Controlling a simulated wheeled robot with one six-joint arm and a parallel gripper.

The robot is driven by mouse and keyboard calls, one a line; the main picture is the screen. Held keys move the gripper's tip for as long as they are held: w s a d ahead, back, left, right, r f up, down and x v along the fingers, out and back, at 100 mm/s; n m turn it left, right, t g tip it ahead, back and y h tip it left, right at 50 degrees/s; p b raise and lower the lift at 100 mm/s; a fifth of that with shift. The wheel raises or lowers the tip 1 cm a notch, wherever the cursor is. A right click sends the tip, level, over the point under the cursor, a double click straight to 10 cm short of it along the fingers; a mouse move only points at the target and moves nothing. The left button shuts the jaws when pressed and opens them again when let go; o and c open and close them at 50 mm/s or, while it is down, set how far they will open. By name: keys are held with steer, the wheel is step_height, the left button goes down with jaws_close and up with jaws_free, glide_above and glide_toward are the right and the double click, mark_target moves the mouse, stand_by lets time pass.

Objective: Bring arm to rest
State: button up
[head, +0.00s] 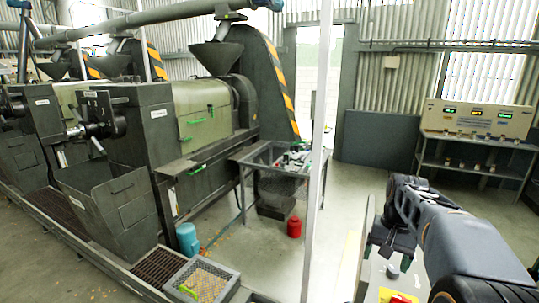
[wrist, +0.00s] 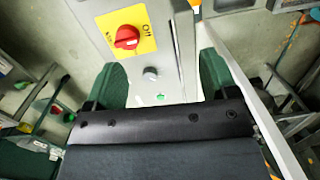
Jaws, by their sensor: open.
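My arm reaches in from the right edge of the head view and bends down at its far end. My gripper (head: 388,246) points down there, in front of a grey control post. In the wrist view my gripper (wrist: 158,78) is open, with its two dark green fingers apart and nothing held. I cannot tell whether the fingers touch the panel.
A screw expeller (head: 205,118) with a hopper stands at left. A metal table (head: 250,160) with parts, a red can (head: 294,227) and a blue cylinder (head: 187,238) are near it. A thin pole (head: 317,150) stands mid-view. A control desk (head: 478,119) is at the back right.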

steer(key=s+a+f+n+t, duration=0.4)
steer(key=s+a+n+t, duration=0.1)
steer(key=s+a, duration=0.6)
steer(key=shift+s+a+n+h, duration=0.3)
steer(key=shift+s+a+h, duration=0.1)
steer(key=shift+s, duration=0.2)
steer(key=shift+c, duration=0.4)
